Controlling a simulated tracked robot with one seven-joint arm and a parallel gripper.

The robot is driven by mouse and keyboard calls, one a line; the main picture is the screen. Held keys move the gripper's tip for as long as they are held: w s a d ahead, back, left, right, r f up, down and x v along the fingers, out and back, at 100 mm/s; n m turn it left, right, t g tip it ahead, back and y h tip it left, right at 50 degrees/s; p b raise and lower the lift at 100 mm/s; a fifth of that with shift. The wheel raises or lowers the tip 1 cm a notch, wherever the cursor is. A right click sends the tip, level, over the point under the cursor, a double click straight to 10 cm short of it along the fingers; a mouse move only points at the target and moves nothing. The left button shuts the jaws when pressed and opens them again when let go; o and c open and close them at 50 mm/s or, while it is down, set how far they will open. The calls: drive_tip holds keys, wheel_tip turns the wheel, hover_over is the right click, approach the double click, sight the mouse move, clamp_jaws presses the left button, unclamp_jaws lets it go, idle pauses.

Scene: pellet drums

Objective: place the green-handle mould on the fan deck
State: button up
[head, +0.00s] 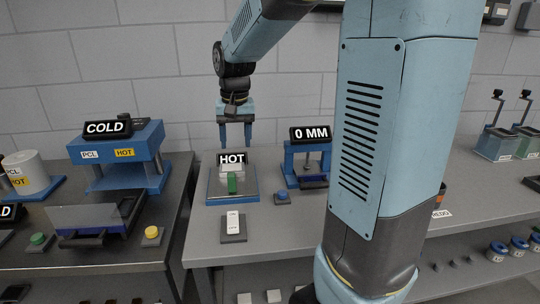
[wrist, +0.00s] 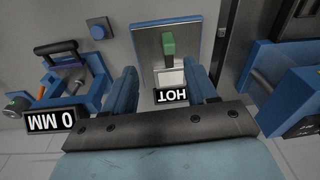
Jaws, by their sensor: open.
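The green-handle mould's green handle (head: 232,184) stands out on a metal plate with a blue base (head: 211,197), beside a "HOT" sign (head: 232,159). In the wrist view the green handle (wrist: 168,45) is near the top, with a pale, silvery square piece (wrist: 171,77) between it and the sign. My gripper (head: 237,143) is open and empty, pointing down above the back of this plate. In the wrist view its fingers (wrist: 164,75) stand apart on either side of the sign and the pale piece. I cannot tell which thing is the fan deck.
A blue frame with a "0 MM" sign (head: 311,134) stands right of the plate, with a blue button (head: 282,197) in front. A white switch (head: 233,222) is at the table front. A blue "COLD" press (head: 120,152) stands left on another table, across a gap.

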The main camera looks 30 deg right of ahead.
drive_tip(key=s+r+n+t, duration=0.1)
drive_tip(key=s+r+t, duration=0.1)
drive_tip(key=s, duration=0.9)
drive_tip(key=s+d+r+n+t, duration=0.1)
drive_tip(key=s+r+t, duration=0.1)
drive_tip(key=s, duration=0.8)
drive_tip(key=shift+s+d+r+n, duration=0.15)
drive_tip(key=shift+s+r+n, duration=0.1)
drive_tip(key=shift+s+n, duration=0.15)
